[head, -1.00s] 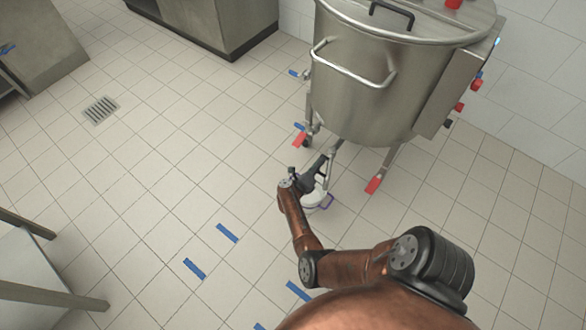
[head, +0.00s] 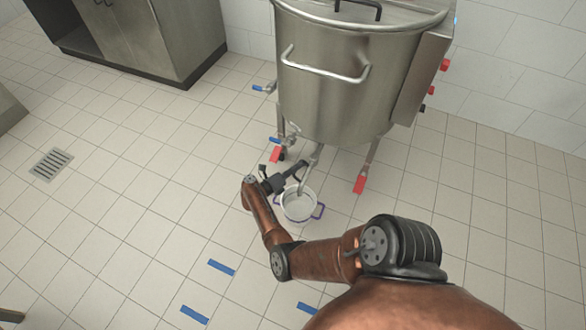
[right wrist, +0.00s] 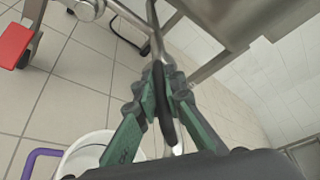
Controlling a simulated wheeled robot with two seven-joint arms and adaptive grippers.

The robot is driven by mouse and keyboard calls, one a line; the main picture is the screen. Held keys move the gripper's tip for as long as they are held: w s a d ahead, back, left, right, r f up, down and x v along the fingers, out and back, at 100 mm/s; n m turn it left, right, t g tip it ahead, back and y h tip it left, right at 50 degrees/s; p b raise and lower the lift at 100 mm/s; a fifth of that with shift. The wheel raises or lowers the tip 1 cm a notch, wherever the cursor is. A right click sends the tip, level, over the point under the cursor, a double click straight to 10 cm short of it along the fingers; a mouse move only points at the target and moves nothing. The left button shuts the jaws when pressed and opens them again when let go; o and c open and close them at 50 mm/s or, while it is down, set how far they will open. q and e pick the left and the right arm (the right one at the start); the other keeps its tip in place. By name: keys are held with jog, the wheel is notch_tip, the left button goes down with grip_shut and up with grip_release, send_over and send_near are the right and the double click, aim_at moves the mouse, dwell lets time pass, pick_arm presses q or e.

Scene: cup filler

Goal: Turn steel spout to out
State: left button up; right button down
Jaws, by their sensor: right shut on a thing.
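The steel spout (head: 303,186) hangs from the pipe under the big steel kettle (head: 345,100), bending down over a white pot (head: 284,213) with purple handles on the floor. My right gripper (head: 295,176) comes from the left and is shut on the spout. The exact contact is partly hidden by the fingers. My left gripper is not in view.
A steel cabinet (head: 165,45) stands at the back left. Blue tape strips (head: 221,267) mark the tiled floor, which is mostly clear.

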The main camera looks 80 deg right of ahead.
jog(key=shift+d, duration=0.1)
jog(key=c, duration=2.3)
grip_release()
jog(key=shift+d, duration=0.1)
jog(key=shift+o, duration=1.4)
jog(key=v, duration=1.2)
